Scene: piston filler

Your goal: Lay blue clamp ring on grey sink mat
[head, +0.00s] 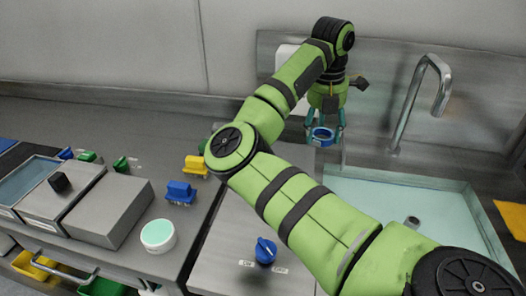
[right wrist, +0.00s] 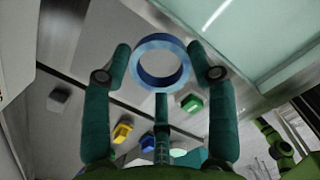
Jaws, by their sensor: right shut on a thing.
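The blue clamp ring (head: 323,142) hangs in my right gripper (head: 323,127), above the counter near the back left of the sink. In the right wrist view the blue clamp ring (right wrist: 160,86) sits between the two teal fingertips of the right gripper (right wrist: 165,60), its open hole facing the camera. The gripper is shut on it, and the ring is clear of the surface below. I cannot pick out the grey sink mat for certain; my right arm covers much of the counter left of the sink. My left gripper is not in view.
The sink (head: 400,215) lies at the right, with a tall metal faucet (head: 405,105) behind it. A blue knob (head: 266,250) stands on the light panel. A white jar with a pale green top (head: 158,235), a blue block (head: 180,191) and a yellow block (head: 195,166) stand left.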

